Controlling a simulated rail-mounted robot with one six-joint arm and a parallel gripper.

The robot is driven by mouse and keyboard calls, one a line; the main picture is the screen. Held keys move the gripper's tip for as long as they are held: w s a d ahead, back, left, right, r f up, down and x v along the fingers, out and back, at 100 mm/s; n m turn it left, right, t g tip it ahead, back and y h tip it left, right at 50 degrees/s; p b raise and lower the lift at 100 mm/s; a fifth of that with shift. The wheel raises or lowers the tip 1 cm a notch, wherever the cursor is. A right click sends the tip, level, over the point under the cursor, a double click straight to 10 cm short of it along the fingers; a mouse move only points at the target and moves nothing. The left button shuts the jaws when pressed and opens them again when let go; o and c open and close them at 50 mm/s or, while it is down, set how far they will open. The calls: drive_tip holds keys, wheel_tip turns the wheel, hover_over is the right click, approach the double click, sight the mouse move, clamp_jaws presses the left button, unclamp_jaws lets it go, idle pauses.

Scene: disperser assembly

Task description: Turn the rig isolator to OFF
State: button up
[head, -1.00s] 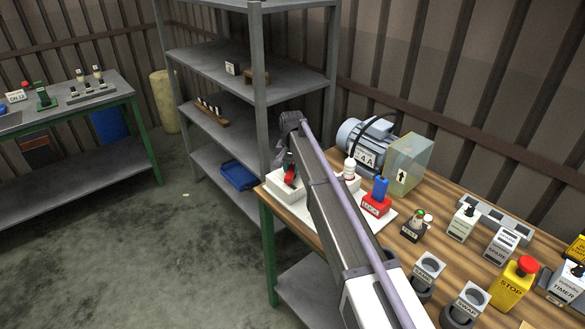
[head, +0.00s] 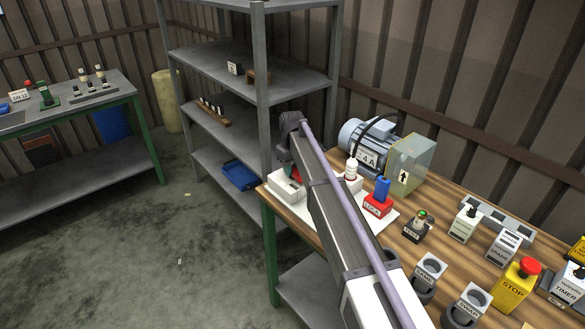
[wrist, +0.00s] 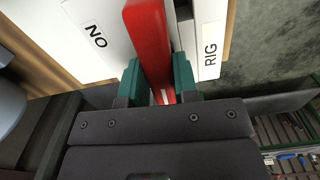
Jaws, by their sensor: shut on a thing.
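The rig isolator (head: 285,189) is a white box at the left corner of the workbench, partly hidden behind my arm in the head view. The wrist view shows its white face with an ON label (wrist: 95,36) and a RIG label (wrist: 210,50). Its red handle (wrist: 150,40) runs between these labels and down between my fingers; only a sliver shows in the head view (head: 296,174). My gripper (wrist: 159,88) has green fingertips, one on each side of the handle, shut on it.
A red block with a blue top (head: 380,198) and a white stacked part (head: 351,171) stand close right of my arm. The grey motor (head: 366,143) and clear box (head: 409,165) stand behind. The yellow STOP box (head: 515,287) is front right. Grey shelving (head: 262,100) rises behind left.

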drive_tip(key=shift+n, duration=0.6)
drive_tip(key=o, duration=0.9)
wheel_tip(320, 180, up, 11)
drive_tip(key=p, duration=1)
drive_tip(key=shift+f+p, duration=0.15)
drive_tip(key=shift+p, duration=0.25)
